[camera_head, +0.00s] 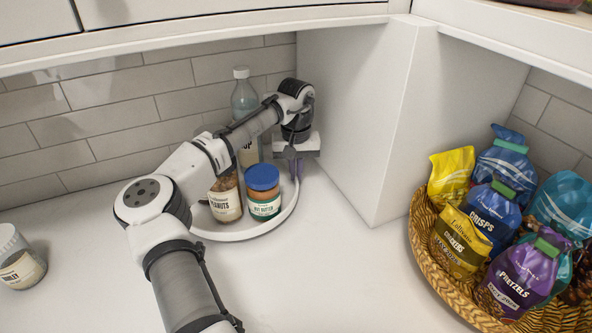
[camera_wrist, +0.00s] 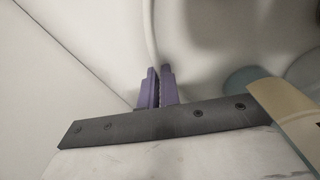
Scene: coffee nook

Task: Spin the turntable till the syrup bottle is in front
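The white round turntable (camera_head: 240,233) stands on the counter in the corner. The syrup bottle (camera_head: 244,98) is tall and clear with a white cap. It stands at the back of the turntable, its label largely hidden by my arm. A peanuts jar (camera_head: 226,203) and a nut butter jar with a blue lid (camera_head: 263,190) stand at the front. My gripper (camera_head: 296,168) points down at the turntable's right rim. In the wrist view its purple fingers (camera_wrist: 160,88) are close together with the thin rim (camera_wrist: 150,35) running between them.
A white side panel (camera_head: 375,120) stands close to the right of my gripper. A wicker basket (camera_head: 433,270) of snack bags is at the right. A lidded jar (camera_head: 20,262) stands at the far left. The counter in front of the turntable is clear.

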